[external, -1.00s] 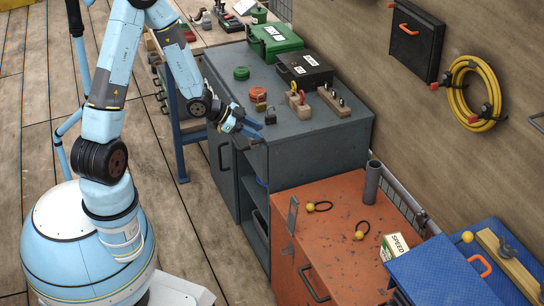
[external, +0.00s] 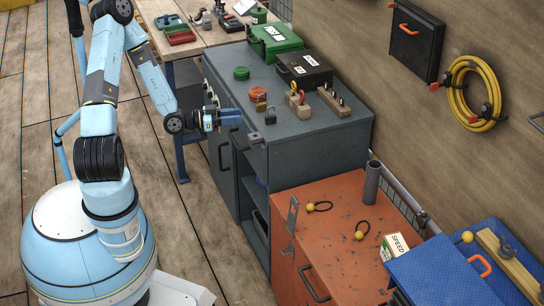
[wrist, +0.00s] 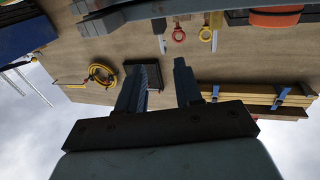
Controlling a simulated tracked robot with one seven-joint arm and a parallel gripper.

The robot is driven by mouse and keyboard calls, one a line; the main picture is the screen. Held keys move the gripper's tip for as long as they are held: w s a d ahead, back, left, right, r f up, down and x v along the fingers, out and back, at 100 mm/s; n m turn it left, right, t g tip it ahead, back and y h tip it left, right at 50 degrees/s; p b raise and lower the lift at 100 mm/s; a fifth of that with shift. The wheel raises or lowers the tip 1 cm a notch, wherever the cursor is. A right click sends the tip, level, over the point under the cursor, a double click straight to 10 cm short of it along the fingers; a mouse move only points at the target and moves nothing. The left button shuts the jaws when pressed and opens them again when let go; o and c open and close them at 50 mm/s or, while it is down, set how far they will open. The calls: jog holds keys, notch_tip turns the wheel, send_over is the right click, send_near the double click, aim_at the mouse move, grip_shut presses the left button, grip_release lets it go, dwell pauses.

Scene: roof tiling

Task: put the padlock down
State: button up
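A small dark padlock (external: 270,117) stands on the grey cabinet top (external: 310,131), near its front edge. A brass padlock (external: 261,104) stands a little behind it, beside an orange roll. My gripper (external: 240,117) is just left of the dark padlock, roughly level, by the cabinet's front edge. The wrist view shows its two fingers (wrist: 160,88) apart with nothing between them. No dark padlock can be made out in the wrist view.
A wooden block with red and yellow pieces (external: 299,103), a black case (external: 304,69) and a green case (external: 274,40) stand on the cabinet. A lower orange cabinet (external: 335,245) stands to the right. The front right of the grey top is clear.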

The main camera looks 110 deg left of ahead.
aim_at(268, 116)
jog(key=x, duration=0.7)
jog(key=shift+a+r+x, duration=0.1)
jog(key=shift+a+x, duration=0.05)
jog(key=shift+x, duration=1.15)
jog(key=shift+a+r+x, duration=0.1)
jog(key=shift+r+x, duration=0.05)
jog(key=shift+x, duration=1.1)
jog(key=shift+s, duration=0.15)
jog(key=shift+c, duration=0.5)
grip_shut()
